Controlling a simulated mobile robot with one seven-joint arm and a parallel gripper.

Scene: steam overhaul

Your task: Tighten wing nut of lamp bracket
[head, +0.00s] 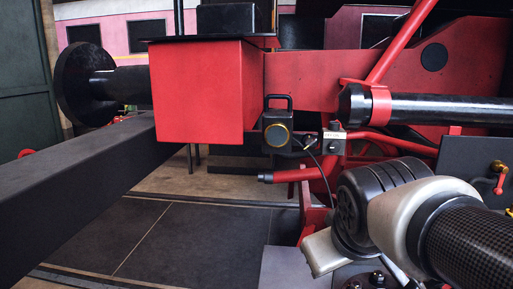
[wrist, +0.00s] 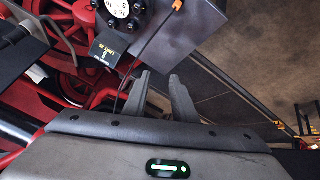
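A black lamp (head: 278,130) with a brass ring and a top handle is at the red engine front in the head view. A small grey block (head: 335,138) with a label stands right of it, with a thin dark cable beside it. I cannot make out the wing nut in either view. In the wrist view my gripper (wrist: 159,76) has its two fingers apart with nothing between them. A small black labelled block (wrist: 108,47) is ahead and left of the fingers.
A red box (head: 205,90) and black buffer (head: 85,84) are at left. A black cylinder (head: 440,108) is at right. A grey box (wrist: 170,35) with a round white bolted face (wrist: 117,8) and an orange-tipped cable is close beyond my fingers.

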